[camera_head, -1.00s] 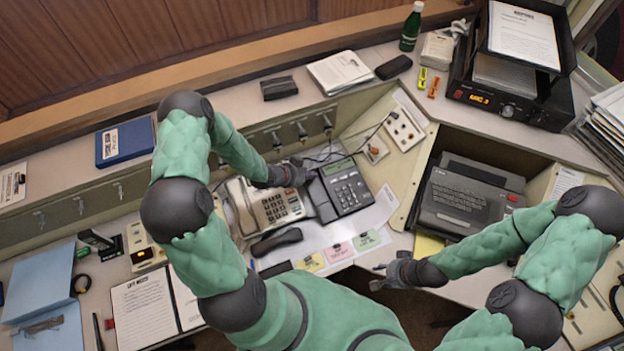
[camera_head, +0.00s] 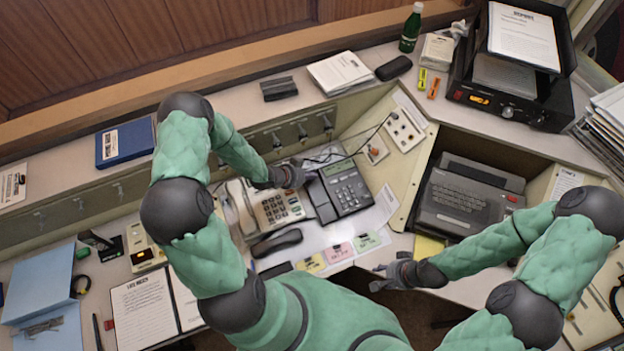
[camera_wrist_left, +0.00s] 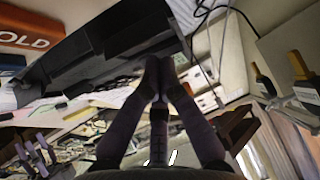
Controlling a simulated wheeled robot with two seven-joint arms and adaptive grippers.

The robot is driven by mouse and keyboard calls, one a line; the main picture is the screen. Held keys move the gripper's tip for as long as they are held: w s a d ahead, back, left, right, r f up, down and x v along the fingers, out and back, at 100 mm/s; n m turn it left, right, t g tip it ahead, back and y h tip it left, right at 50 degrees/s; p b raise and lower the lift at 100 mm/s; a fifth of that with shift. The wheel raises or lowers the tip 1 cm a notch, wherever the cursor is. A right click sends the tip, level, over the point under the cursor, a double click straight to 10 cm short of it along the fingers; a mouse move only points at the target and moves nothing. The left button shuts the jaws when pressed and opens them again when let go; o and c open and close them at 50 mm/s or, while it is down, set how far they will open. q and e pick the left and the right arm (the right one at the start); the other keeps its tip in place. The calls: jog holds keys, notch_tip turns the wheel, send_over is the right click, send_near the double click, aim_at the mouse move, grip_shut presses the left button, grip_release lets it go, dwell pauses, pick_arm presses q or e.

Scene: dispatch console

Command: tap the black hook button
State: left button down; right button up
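A dark grey desk phone (camera_head: 345,187) with a keypad and small screen stands mid-desk, its handset cradle empty on its left side. I cannot make out the black hook button; it is too small or hidden. A black handset (camera_head: 276,242) lies loose in front of the beige phone (camera_head: 275,207). My left gripper (camera_head: 302,174) is over the back-left end of the dark phone, by its cradle; contact cannot be told. In the left wrist view its fingers (camera_wrist_left: 160,64) meet at the tips, holding nothing, beside a large dark body. My right gripper (camera_head: 378,277) is open and empty near the front edge.
Coloured cards (camera_head: 338,252) lie before the phones. A dark keyboard machine (camera_head: 466,197) is to the right, and a panel with a cable (camera_head: 404,129) is behind. An orange label (camera_wrist_left: 35,28) shows in the left wrist view.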

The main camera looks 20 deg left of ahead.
pick_arm(q)
jog(key=shift+f, duration=0.1)
jog(key=shift+f+b, duration=0.35)
jog(key=shift+b, duration=0.05)
jog(key=shift+w+a+f+b, duration=0.1)
jog(key=shift+f+b, duration=0.3)
jog(key=shift+f, duration=0.05)
dwell(0.7)
jog(key=shift+s+f, duration=0.2)
dwell(0.5)
jog(key=shift+w+r, duration=0.1)
jog(key=shift+r, duration=0.45)
jog(key=shift+r+p, duration=0.35)
jog(key=shift+p, duration=0.05)
